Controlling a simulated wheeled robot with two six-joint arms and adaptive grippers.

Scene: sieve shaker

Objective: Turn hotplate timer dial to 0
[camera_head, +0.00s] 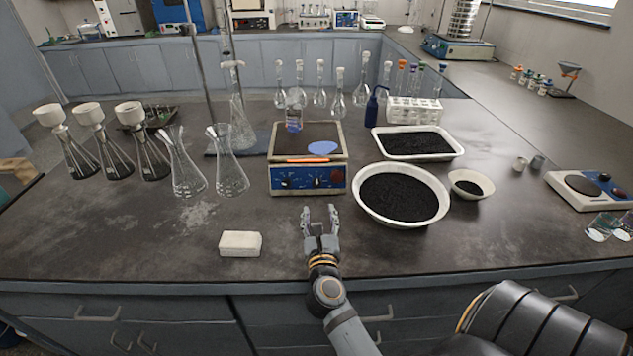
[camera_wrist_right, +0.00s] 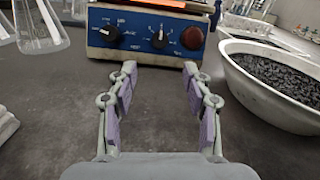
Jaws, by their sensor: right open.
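The hotplate (camera_head: 308,178) has a blue front panel and a dark top, and stands mid-bench. In the right wrist view, its panel carries a black dial at left (camera_wrist_right: 110,33), a black dial in the middle (camera_wrist_right: 158,40) and a red round knob (camera_wrist_right: 192,38) at right. The labels are too small to read, so I cannot tell which is the timer dial. My right gripper (camera_head: 320,211) is open and empty just in front of the panel, fingers pointing at it, apart from the dials. My left gripper is not in view.
A white bowl of black grains (camera_head: 401,194) stands close on the right of the hotplate. Glass flasks (camera_head: 230,175) stand to its left. A white block (camera_head: 240,243) lies near the front edge. A glass vessel (camera_head: 293,112) and a blue disc (camera_head: 323,148) are on the hotplate.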

